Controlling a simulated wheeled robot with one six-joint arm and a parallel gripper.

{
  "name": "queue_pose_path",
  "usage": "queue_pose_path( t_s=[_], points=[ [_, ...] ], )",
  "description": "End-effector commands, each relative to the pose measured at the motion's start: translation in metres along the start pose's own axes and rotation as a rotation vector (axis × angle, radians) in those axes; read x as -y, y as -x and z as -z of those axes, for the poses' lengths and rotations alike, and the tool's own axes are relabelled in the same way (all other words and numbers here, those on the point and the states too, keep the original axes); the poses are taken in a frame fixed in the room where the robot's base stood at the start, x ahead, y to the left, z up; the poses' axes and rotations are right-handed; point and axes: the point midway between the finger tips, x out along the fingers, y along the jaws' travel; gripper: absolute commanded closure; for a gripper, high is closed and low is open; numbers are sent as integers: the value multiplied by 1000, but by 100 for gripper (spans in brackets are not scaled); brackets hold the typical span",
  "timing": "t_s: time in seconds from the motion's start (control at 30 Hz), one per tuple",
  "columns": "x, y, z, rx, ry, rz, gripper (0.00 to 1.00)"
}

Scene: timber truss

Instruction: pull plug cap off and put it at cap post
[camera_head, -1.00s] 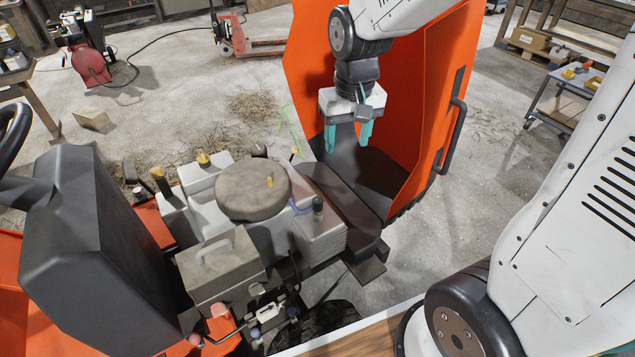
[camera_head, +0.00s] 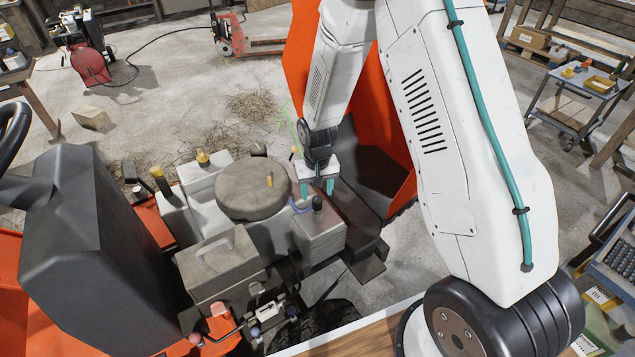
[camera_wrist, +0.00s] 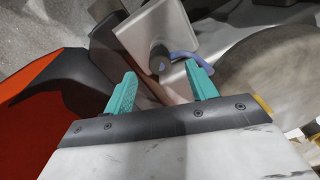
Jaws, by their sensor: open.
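The plug cap (camera_head: 317,203) looks like a short dark cylinder with a blue lead (camera_head: 299,208). It stands upright on a pale grey block (camera_head: 320,232) at the right of the engine. My gripper (camera_head: 317,190) has teal fingers spread apart, empty, above and just behind the cap in the head view. In the wrist view the plug cap (camera_wrist: 159,57) shows between and beyond the two fingertips (camera_wrist: 160,68), with the blue lead curving right. The fingers do not appear to touch it. I cannot make out which thing is the cap post.
A round dusty cover (camera_head: 251,192) lies left of my gripper, and a grey box with a handle (camera_head: 218,268) is in front. The open orange hood (camera_head: 402,165) stands behind and right. A yellow-topped fitting (camera_head: 202,158) is at the back left.

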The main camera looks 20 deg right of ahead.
Motion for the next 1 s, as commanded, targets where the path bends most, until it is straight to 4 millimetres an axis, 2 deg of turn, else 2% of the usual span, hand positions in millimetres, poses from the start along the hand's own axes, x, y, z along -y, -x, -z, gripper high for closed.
queue_pose_path(
  t_s=[0.1,0.3,0.67,0.77,0.83,0.87,0.97,1.0],
  points=[
    [0,-20,-1,3,0,-1,43],
    [0,-42,0,2,0,0,43],
    [0,-48,0,0,1,0,43],
    [0,-48,0,0,0,0,66],
    [0,-48,0,0,1,0,85],
    [0,-48,0,0,1,0,89],
    [0,-47,0,0,1,0,89],
    [0,-47,0,0,1,0,70]
  ],
)
